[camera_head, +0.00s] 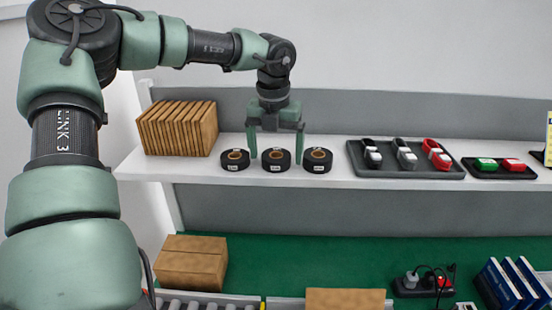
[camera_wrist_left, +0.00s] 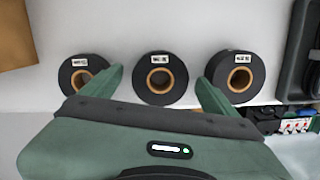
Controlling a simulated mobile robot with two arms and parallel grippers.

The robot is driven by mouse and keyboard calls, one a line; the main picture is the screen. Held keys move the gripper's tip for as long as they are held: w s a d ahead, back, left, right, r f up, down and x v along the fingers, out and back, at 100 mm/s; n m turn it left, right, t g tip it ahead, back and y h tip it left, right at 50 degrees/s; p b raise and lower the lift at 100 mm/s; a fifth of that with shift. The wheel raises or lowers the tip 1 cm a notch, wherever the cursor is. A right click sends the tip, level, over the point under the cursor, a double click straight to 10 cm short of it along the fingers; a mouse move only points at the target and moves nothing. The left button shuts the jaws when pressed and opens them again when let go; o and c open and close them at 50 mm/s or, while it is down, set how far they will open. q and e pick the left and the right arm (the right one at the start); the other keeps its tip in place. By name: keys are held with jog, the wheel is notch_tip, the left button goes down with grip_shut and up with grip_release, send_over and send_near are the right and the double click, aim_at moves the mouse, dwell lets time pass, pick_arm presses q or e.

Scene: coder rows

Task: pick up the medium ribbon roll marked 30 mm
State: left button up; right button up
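Three black ribbon rolls with brown cores and small white labels stand in a row on the white shelf: a left roll (camera_head: 235,166), a middle roll (camera_head: 276,166) and a right roll (camera_head: 318,167). The labels are too small to read, so I cannot tell which is marked 30 mm. My left gripper (camera_head: 276,158) is open and points down, its fingers on either side of the middle roll. In the left wrist view the middle roll (camera_wrist_left: 160,93) lies between the open fingertips, with the left roll (camera_wrist_left: 75,80) and right roll (camera_wrist_left: 240,88) beside it. My right gripper is not in view.
On the shelf (camera_head: 330,181), brown cartons (camera_head: 178,128) stand to the left. A dark tray (camera_head: 361,174) with several handheld devices and a smaller tray (camera_head: 515,174) with green and red items lie to the right. A green surface (camera_head: 300,255) with boxes is below.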

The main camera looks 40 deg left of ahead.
pick_arm(q)
jog(key=c, duration=1.4)
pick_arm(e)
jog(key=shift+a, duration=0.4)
